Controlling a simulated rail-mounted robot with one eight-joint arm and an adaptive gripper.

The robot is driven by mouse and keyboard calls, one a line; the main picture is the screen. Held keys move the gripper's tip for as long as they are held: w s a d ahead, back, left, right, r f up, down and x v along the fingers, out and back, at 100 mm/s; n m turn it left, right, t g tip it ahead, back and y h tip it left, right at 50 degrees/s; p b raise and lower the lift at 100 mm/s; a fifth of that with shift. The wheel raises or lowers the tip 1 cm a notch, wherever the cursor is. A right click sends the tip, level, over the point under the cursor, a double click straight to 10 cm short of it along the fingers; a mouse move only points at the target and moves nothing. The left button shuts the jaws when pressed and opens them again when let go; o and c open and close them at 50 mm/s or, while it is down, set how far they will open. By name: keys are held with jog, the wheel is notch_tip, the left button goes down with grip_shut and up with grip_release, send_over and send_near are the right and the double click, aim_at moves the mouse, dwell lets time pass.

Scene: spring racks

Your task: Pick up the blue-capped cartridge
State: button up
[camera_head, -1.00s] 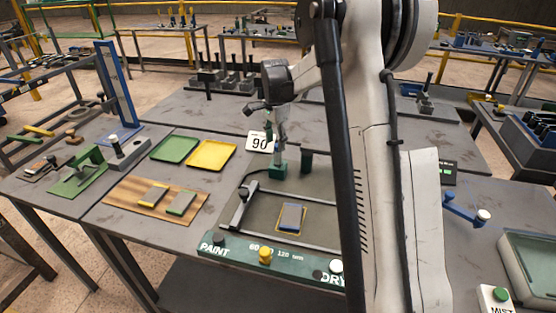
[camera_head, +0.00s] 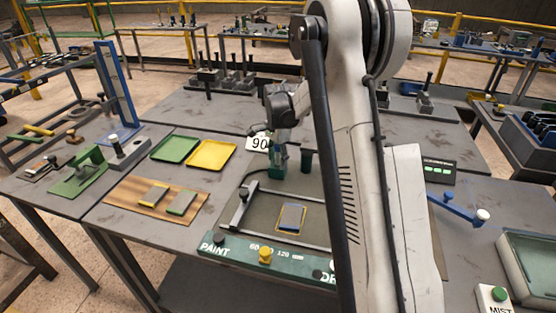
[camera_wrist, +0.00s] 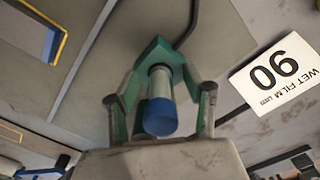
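The blue-capped cartridge (camera_wrist: 160,112) shows in the wrist view as a pale grey cylinder with a blue end facing the camera. It rises from a green holder (camera_wrist: 160,54). My gripper (camera_wrist: 163,112) is open, with one finger on each side of the cartridge and visible gaps between. In the head view my gripper (camera_head: 279,143) points down just above the green holder (camera_head: 272,173) behind the paint plate. A small bluish part of the cartridge shows there, mostly hidden by the gripper.
A white "90" wet film card (camera_wrist: 280,73) lies beside the holder. A dark green cylinder (camera_head: 306,161) stands just right of the holder. The paint frame (camera_head: 262,250) lies in front, and green (camera_head: 175,149) and yellow (camera_head: 211,155) trays lie to the left.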

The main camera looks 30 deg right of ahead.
grip_shut()
jog(key=shift+r, duration=0.1)
